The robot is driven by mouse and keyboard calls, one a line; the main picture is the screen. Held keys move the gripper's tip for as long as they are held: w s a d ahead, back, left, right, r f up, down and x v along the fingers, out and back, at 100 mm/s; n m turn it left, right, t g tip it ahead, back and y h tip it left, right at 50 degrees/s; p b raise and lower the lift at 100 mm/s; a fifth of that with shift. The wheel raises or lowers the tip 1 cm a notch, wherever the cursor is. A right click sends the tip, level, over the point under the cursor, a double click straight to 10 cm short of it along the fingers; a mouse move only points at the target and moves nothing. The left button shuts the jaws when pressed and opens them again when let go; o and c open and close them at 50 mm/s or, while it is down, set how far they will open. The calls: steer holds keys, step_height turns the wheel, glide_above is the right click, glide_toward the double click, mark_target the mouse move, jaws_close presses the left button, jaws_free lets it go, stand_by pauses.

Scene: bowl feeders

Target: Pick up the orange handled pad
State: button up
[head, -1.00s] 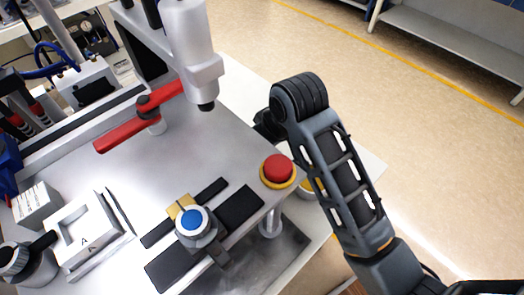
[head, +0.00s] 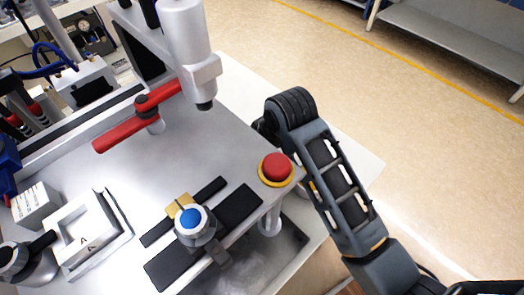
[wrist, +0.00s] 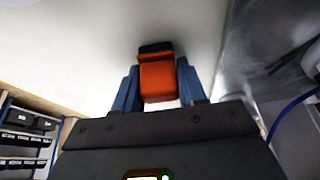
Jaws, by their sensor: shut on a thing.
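In the wrist view, the orange handled pad (wrist: 157,82) shows as an orange block with a black part at its far end. It sits between the two blue fingers of my gripper (wrist: 157,70), which is shut on it. A pale surface lies behind the pad; I cannot tell whether the pad touches it. In the head view, the pad and my gripper are hidden.
A metal machine plate (head: 180,155) carries a red lever (head: 122,133), a blue-capped knob (head: 190,219), a red push button (head: 276,167) and a white block marked A (head: 78,232). The pale table (head: 355,160) shows bare at the right.

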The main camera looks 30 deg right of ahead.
steer(key=c, duration=0.3)
steer(key=shift+r, duration=0.55)
steer(key=v, duration=0.3)
steer(key=shift+w+d+r, duration=0.15)
steer(key=shift+w+r, duration=0.1)
steer(key=shift+r, duration=0.15)
steer(key=s+d+r, duration=0.6)
steer(key=s+d, duration=0.1)
steer(key=s, duration=0.1)
steer(key=shift+r+b, duration=0.2)
steer(key=shift+b, duration=0.1)
steer(key=shift+s, duration=0.1)
steer(key=o, duration=0.5)
steer(key=c, duration=0.4)
